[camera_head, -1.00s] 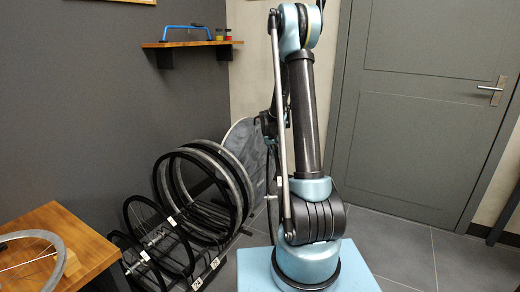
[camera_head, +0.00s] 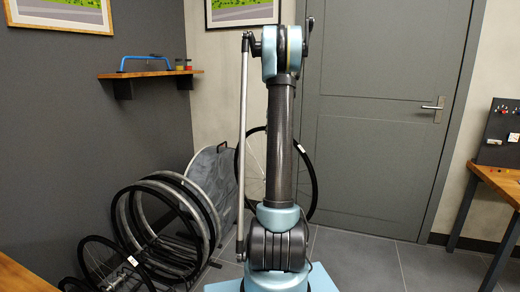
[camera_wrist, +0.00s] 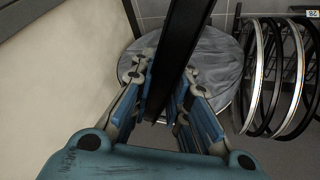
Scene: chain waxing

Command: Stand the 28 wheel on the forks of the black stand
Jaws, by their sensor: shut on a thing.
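A wheel with a black tyre (camera_head: 314,184), thin spokes and a small white label hangs upright behind my arm in the head view. My arm covers part of it. In the wrist view its black tyre (camera_wrist: 187,30) runs as a dark band between the fingers of my gripper (camera_wrist: 167,75), which is shut on it. I cannot read the wheel's label. My gripper is hidden behind my arm in the head view. I cannot make out a black stand with forks in either current view.
Several wheels stand in a floor rack (camera_head: 160,268) at left; a "28" tag (camera_wrist: 312,14) shows there in the wrist view. A round grey disc (camera_head: 209,180) stands behind. A closed door (camera_head: 375,130) is at the back. A wooden bench (camera_head: 498,181) stands at right. Floor between is clear.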

